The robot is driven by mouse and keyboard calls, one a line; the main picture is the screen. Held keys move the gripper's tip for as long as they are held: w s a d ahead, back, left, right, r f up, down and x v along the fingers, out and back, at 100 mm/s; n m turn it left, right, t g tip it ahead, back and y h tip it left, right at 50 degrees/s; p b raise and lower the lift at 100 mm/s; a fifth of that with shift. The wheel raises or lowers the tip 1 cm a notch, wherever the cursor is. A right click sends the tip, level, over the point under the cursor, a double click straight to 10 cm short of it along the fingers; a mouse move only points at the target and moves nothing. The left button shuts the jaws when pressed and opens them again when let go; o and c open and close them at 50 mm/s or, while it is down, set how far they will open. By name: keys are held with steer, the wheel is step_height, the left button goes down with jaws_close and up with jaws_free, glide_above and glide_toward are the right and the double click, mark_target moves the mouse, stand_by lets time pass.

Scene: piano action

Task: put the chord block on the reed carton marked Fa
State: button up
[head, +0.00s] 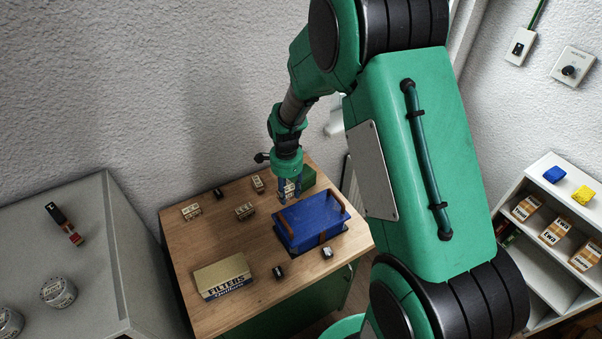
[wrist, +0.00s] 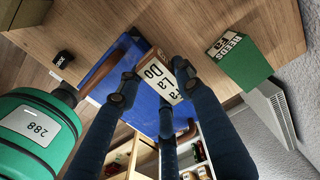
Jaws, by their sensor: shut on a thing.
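My gripper (head: 290,193) is shut on the chord block (wrist: 160,78), a pale wooden block lettered Fa, La, Do. In the wrist view the dark fingers of my gripper (wrist: 157,88) close around the block, with its lettered face in sight. In the head view the block is partly hidden by the fingers. The green reed carton (wrist: 245,68), marked REEDS Fa, stands apart to the right in the wrist view. In the head view the carton (head: 308,176) is just behind and right of my gripper, partly hidden.
A blue case (head: 312,222) with brown straps lies right beside my gripper. Several other pale blocks (head: 244,210) and small black items (head: 278,272) are on the wooden top. A beige box (head: 222,275) lies at the front left. A grey cabinet (head: 85,210) stands left, shelves (head: 545,235) right.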

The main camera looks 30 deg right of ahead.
steer(key=s+d, duration=0.1)
steer(key=d, duration=0.1)
steer(key=s+d, duration=0.1)
steer(key=d, duration=0.1)
steer(key=s+d, duration=0.2)
steer(key=d, duration=0.1)
steer(key=shift+s+d+r+p, duration=0.1)
steer(key=shift+r+p, duration=0.15)
steer(key=shift+p, duration=0.05)
steer(key=w+d, duration=0.1)
steer(key=w, duration=0.4)
steer(key=w+d+f, duration=0.1)
steer(key=w+d, duration=0.1)
steer(key=w, duration=0.3)
steer(key=w+d, duration=0.1)
steer(key=w, duration=0.4)
steer(key=shift+w+d+f, duration=0.2)
steer(key=shift+d+f, duration=0.05)
steer(key=shift+d, duration=0.15)
steer(key=shift+f, duration=1.75)
steer(key=shift+f, duration=0.2)
